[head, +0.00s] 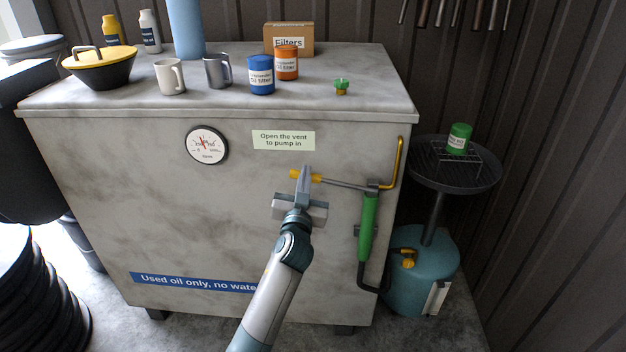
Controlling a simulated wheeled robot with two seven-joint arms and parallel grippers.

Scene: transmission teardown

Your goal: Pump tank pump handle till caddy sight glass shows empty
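The waste-oil tank (100,190) is a large grey box with a dial gauge (207,145). On its right front, the pump has a green barrel (368,225) and a thin lever, the pump handle (345,184), ending in a yellow grip. My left gripper (306,177) is at that grip, its fingers together and overlapping it; yellow shows on both sides. I cannot tell whether they clamp it. The teal caddy (408,285) stands to the right, with a pale sight-glass strip (436,299) whose level is too small to read. My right gripper is not in view.
A green-and-brass vent cap (341,87) sits on the tank top, with mugs, filters and a funnel. A label reads "Open the vent to pump in" (283,140). A black hose joins pump and caddy. A green can (459,139) stands on the caddy's drain pan (425,172).

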